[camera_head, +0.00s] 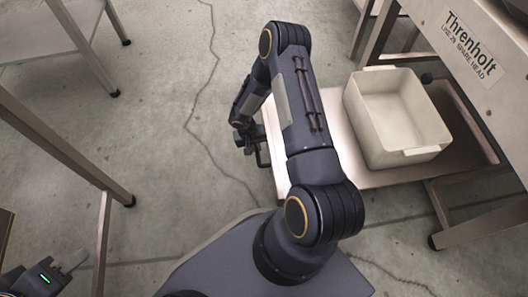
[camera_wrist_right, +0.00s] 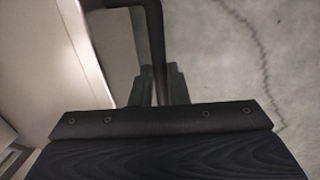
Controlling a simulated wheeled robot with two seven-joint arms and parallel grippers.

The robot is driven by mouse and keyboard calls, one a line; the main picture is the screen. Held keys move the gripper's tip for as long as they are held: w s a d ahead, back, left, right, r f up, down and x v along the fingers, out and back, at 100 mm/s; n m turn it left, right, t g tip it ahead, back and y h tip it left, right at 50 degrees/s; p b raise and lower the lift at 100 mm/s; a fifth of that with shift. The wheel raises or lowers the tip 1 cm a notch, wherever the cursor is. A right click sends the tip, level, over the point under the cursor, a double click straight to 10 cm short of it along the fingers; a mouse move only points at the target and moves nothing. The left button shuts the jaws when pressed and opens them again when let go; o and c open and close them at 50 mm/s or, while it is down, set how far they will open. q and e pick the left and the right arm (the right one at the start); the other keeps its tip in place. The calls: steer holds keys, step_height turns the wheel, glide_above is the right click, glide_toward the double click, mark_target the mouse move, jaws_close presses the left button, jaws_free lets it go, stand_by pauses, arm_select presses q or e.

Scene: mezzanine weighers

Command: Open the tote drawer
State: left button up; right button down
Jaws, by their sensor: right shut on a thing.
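The tote drawer (camera_head: 346,160) is a pale flat shelf that stands out from under the frame of the Threnholt machine, with a cream tote (camera_head: 372,130) on it. The tote looks empty inside. A dark bar handle (camera_wrist_right: 154,40) runs along the drawer's front; the drawer's pale front (camera_wrist_right: 75,60) fills the left of the right wrist view. My right gripper (camera_wrist_right: 160,88) is shut on this handle. In the head view my right gripper (camera_head: 254,148) is at the drawer's left edge, partly hidden by my forearm. My left gripper (camera_head: 66,268) is at the bottom left, away from the drawer; its jaw gap is unclear.
The Threnholt machine (camera_head: 478,75) stands on metal legs at the upper right. A metal-legged table (camera_head: 50,35) is at the upper left, and another metal frame (camera_head: 70,150) stands at the left. The cracked concrete floor (camera_head: 180,150) between them and the drawer is clear.

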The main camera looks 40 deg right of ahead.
steer(key=w+a, duration=0.1)
steer(key=a, duration=0.1)
steer(key=w+a+b, duration=0.1)
steer(key=a, duration=0.1)
steer(key=shift+w, duration=0.2)
steer(key=c, duration=1.4)
jaws_free()
steer(key=shift+r, duration=0.15)
step_height(320, 180, up, 7)
steer(key=a+p, duration=0.1)
steer(key=p, duration=0.2)
steer(key=shift+w+r, duration=0.2)
steer(key=shift+w, duration=0.1)
steer(key=shift+a, duration=0.1)
